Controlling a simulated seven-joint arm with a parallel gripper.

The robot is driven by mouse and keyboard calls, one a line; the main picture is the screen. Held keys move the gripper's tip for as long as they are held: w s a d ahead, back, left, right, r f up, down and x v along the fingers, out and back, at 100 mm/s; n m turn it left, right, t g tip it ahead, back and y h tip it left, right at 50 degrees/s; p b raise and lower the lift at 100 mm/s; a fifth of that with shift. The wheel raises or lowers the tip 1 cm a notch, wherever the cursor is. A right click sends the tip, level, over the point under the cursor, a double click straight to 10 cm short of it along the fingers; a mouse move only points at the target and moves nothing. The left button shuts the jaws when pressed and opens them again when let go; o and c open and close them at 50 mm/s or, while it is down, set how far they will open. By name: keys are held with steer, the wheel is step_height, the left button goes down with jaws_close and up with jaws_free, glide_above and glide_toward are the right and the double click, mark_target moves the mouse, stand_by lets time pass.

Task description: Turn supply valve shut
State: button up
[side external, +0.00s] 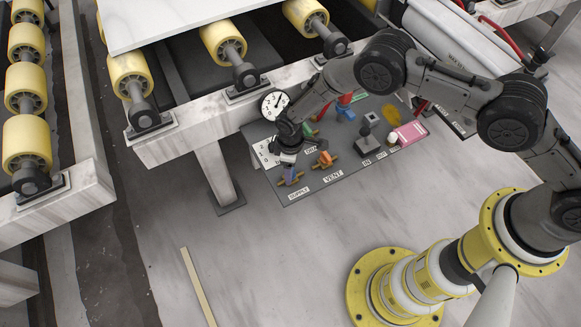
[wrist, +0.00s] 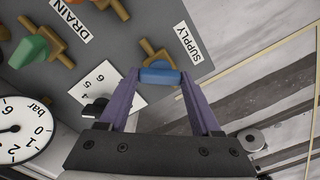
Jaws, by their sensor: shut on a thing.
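The supply valve shows in the wrist view as a brass body (wrist: 155,53) with a blue handle (wrist: 160,76), beside the SUPPLY label (wrist: 182,43). My gripper (wrist: 159,75) has its two purple fingers on either end of the blue handle and is shut on it. The handle lies level across the wrist picture, at an angle to the slanting brass body. In the side view, the valve is at the panel's near left corner, by its SUPPLY label (side external: 299,193); my gripper (side external: 289,172) reaches down there and partly hides it.
The dark panel (side external: 340,185) also holds an orange-handled vent valve (side external: 325,158) close by and a green-handled drain valve (wrist: 30,50). A gauge (side external: 274,105) and a numbered white card (wrist: 101,84) are near my gripper.

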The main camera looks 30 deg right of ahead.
steer(key=n, duration=0.3)
steer(key=shift+n, duration=2.3)
steer(key=o, duration=1.4)
step_height(320, 180, up, 14)
steer(key=shift+f, duration=0.1)
